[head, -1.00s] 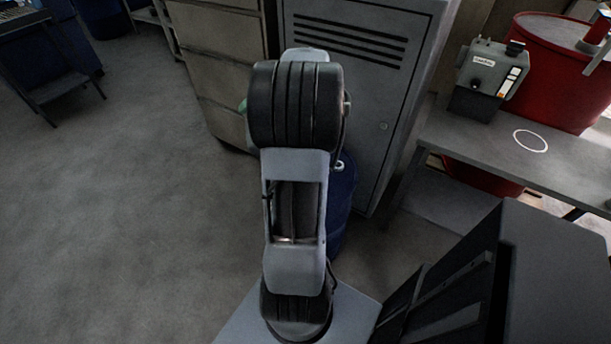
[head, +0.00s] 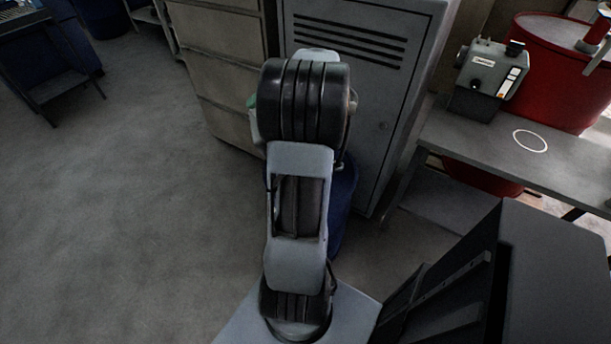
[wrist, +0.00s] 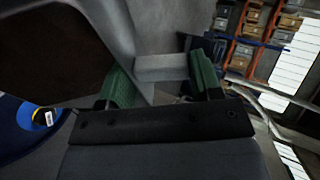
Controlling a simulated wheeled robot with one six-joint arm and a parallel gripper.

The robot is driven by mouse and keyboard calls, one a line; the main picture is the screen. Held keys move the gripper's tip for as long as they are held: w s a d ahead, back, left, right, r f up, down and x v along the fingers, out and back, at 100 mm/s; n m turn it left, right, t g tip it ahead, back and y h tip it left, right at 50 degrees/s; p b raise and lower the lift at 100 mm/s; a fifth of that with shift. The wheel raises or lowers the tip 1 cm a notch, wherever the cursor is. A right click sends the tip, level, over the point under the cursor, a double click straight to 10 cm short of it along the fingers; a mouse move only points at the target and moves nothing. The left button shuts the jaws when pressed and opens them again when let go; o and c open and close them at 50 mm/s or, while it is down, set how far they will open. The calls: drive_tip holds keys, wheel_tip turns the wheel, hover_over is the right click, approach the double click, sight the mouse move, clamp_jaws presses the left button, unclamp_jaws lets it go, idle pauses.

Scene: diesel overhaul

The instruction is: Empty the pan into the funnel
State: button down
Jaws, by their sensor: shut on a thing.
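My gripper (wrist: 160,82) has green fingers and is shut on the grey handle of the pan (wrist: 108,22) in the wrist view. The pan fills the upper left of that view, and a dark brown surface shows inside its grey wall. In the head view the pan is hidden behind my arm, and only a bit of green shows beside the arm. A blue drum (head: 342,205) stands behind my arm. In the wrist view a blue round top (wrist: 15,140) with a yellow and black fitting (wrist: 43,117) lies at the left. I cannot make out the funnel clearly.
A grey locker (head: 385,120) and a drawer cabinet (head: 218,70) stand behind my arm. A bench (head: 470,150) at the right bears a grey device (head: 487,75), with a red drum (head: 550,85) behind it. Open floor lies at the left.

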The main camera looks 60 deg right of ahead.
drive_tip(key=shift+r, duration=0.1)
drive_tip(key=shift+s+d+r+t+y, duration=0.15)
drive_tip(key=shift+s+d+r+t, duration=0.05)
drive_tip(key=shift+s+d, duration=0.2)
drive_tip(key=shift+s+d+r+t+y, duration=0.15)
drive_tip(key=shift+s+d+t, duration=0.05)
drive_tip(key=shift+s+d, duration=0.25)
drive_tip(key=shift+s, duration=0.05)
drive_tip(key=shift+s+d+r+t+y+p, duration=0.3)
drive_tip(key=shift+s+d+t+y, duration=0.1)
drive_tip(key=shift+s+d, duration=0.2)
idle(0.5)
drive_tip(key=shift+s+d+r+t+y, duration=0.2)
drive_tip(key=shift+s+d+t+y, duration=0.25)
drive_tip(key=shift+s+d, duration=0.35)
drive_tip(key=shift+s+p, duration=0.1)
drive_tip(key=shift+p, duration=0.2)
drive_tip(key=shift+s+d+r+t, duration=0.1)
drive_tip(key=shift+s+d+t, duration=0.25)
drive_tip(key=shift+s+d, duration=0.15)
